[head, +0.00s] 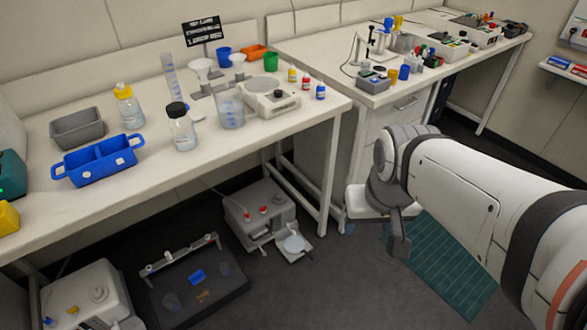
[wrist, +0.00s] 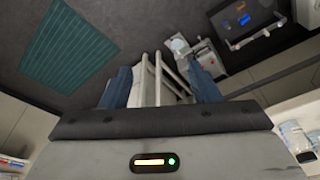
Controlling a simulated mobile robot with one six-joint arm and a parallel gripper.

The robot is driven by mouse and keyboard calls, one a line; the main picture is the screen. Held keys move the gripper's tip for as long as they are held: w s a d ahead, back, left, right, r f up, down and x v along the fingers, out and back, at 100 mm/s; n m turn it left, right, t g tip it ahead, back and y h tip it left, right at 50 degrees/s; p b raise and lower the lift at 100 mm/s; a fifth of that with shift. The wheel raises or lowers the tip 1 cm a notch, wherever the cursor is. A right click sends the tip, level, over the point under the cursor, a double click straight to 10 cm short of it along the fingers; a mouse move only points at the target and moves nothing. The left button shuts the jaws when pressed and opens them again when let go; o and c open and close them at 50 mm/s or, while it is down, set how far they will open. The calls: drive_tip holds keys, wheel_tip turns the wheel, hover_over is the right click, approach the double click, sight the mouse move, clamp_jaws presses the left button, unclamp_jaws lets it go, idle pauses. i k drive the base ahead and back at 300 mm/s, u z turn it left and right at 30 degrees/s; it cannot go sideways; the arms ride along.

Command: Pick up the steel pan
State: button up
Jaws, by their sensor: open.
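No thing is plainly a steel pan. A pale round disc (head: 294,244) on a small plate beside the grey floor device looks most like one, but I cannot be sure. The disc also shows in the wrist view (wrist: 179,45), ahead of the fingers and apart from them. My gripper (wrist: 160,80) is open, with two blue-grey fingers spread and nothing between them. In the head view my gripper (head: 398,240) is partly hidden by its own wrist, to the right of the disc.
The bench (head: 100,105) above holds a blue tray (head: 98,162), bottles and a beaker. Below are a grey device (head: 258,212) and a dark shaker platform (head: 195,285). A green mat (head: 440,262) lies on the floor. Bench legs stand near the disc.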

sight(292, 246)
drive_tip(key=u, duration=2.5)
drive_tip(key=k, duration=1.15)
drive_tip(key=z, duration=1.4)
drive_tip(key=i, duration=1.1)
drive_tip(key=z, duration=0.05)
